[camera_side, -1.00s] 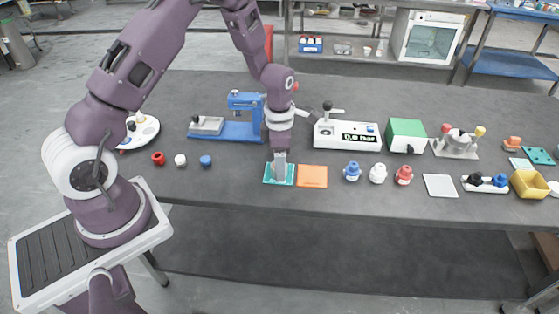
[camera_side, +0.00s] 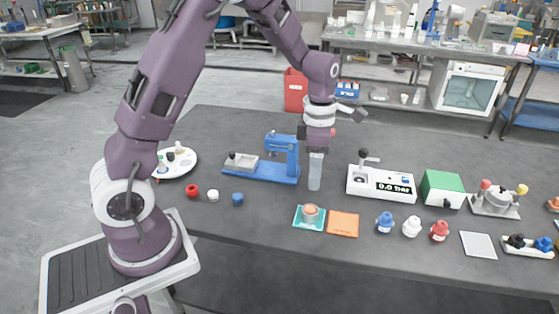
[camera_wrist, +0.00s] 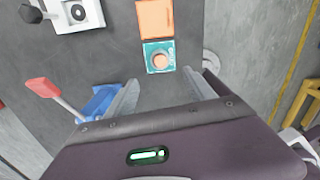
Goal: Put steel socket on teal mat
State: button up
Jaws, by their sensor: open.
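The teal mat (camera_side: 299,223) lies flat near the front edge of the dark table. It also shows in the wrist view (camera_wrist: 149,69). A short round piece (camera_side: 311,213) stands upright on the mat, with a copper-orange top and a greyish lower rim. In the wrist view it is a round disc (camera_wrist: 160,60). I cannot tell for sure that it is the steel socket; no other plain steel socket is clear. My gripper (camera_side: 315,187) is raised above and behind the mat, apart from the piece. In the wrist view its fingers (camera_wrist: 165,92) are spread and empty.
An orange mat (camera_side: 343,224) lies right of the teal one. A blue stand (camera_side: 284,158) is left of my gripper, and a white gauge box (camera_side: 380,184) is right. Red, white and blue caps (camera_side: 213,195) and small bottles (camera_side: 411,227) line the front. Table between is clear.

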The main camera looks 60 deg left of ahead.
jog(key=s+d+r+m+t, duration=0.2)
jog(key=s+d+r+m, duration=0.1)
jog(key=s+r+m, duration=0.4)
jog(key=s+d+r+m+t, duration=0.1)
jog(key=s+d+r+m, duration=0.1)
jog(key=s+r+m, duration=0.45)
jog(key=s+d+r+m+t, duration=0.1)
jog(key=s+r+m+t, duration=0.1)
jog(key=s+m, duration=0.8)
jog(key=r+m, duration=0.1)
jog(key=m, duration=0.4)
jog(key=shift+s+d+t, duration=0.25)
jog(key=shift+d+t, duration=0.05)
